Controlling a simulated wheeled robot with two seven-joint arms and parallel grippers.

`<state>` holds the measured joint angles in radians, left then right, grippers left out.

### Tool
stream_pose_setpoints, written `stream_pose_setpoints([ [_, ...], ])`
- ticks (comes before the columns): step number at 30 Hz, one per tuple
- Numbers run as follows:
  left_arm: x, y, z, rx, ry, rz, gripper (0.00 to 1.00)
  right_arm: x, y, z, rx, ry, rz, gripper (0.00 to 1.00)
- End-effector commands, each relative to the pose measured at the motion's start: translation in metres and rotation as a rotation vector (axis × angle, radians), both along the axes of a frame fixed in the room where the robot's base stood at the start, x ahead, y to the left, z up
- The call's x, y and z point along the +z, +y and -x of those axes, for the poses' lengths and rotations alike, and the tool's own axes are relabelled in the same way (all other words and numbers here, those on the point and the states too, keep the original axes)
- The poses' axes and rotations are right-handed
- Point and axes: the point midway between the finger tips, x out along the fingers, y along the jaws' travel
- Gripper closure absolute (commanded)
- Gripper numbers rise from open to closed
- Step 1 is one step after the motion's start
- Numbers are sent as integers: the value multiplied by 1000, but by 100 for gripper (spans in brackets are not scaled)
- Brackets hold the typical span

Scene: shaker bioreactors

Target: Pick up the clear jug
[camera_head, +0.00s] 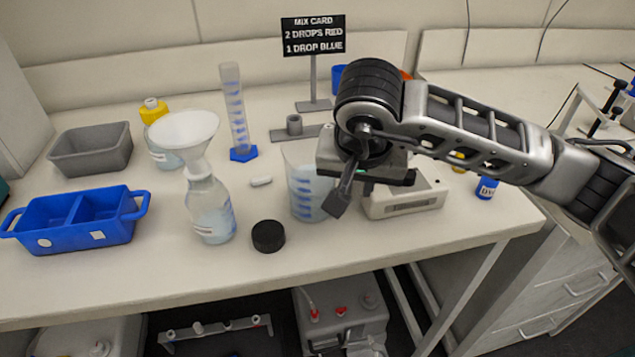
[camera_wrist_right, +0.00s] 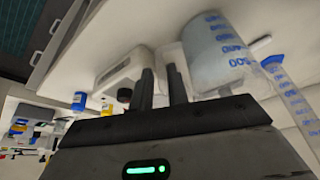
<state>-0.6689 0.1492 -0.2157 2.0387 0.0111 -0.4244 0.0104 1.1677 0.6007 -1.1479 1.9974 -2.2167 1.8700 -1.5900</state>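The clear jug (camera_head: 303,185) stands upright on the bench, with blue graduation marks on its side. Its right part is hidden behind my right gripper (camera_head: 338,203) in the head view. I cannot tell whether a finger touches the jug. My left gripper is not in view.
A white device (camera_head: 402,200) sits right of the jug. A black cap (camera_head: 268,236), a bottle with a funnel (camera_head: 209,205) and a graduated cylinder (camera_head: 236,115) stand to the left. A sign (camera_head: 313,38) is behind. The bench's front edge is close.

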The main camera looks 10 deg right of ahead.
Motion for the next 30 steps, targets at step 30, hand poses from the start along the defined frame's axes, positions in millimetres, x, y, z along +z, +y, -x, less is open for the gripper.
stream_pose_setpoints([
  [30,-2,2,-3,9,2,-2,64,-17,-3,-12,0,-6,-4,100],
])
